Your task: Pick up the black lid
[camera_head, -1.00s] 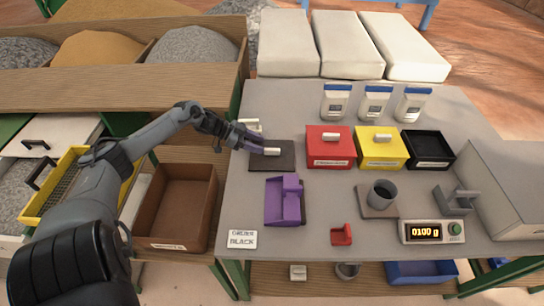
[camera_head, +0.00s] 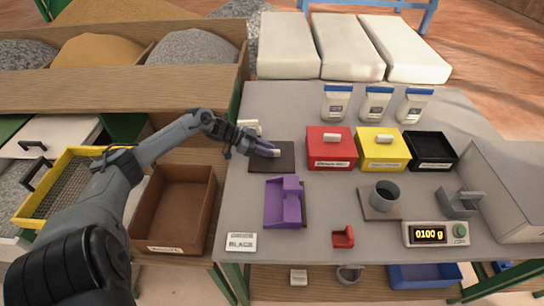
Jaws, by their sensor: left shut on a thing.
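The black lid (camera_head: 286,163) is a flat dark square with a small white handle (camera_head: 276,153), at the left of the grey table. My left gripper (camera_head: 266,149), with purple fingertips, is at the lid from the upper left and shut on its handle. The fingers hide most of the handle. The lid looks flat on the table; I cannot tell any gap under it. The open black box (camera_head: 430,150) stands uncovered at the right of the row. My right gripper is not in view.
A red box (camera_head: 330,150) and a yellow box (camera_head: 382,150) with lids stand between the black lid and black box. A purple scoop-like holder (camera_head: 284,203) is just below the lid. A grey cup (camera_head: 384,195), a scale (camera_head: 436,234) and three jars (camera_head: 376,103) stand farther right.

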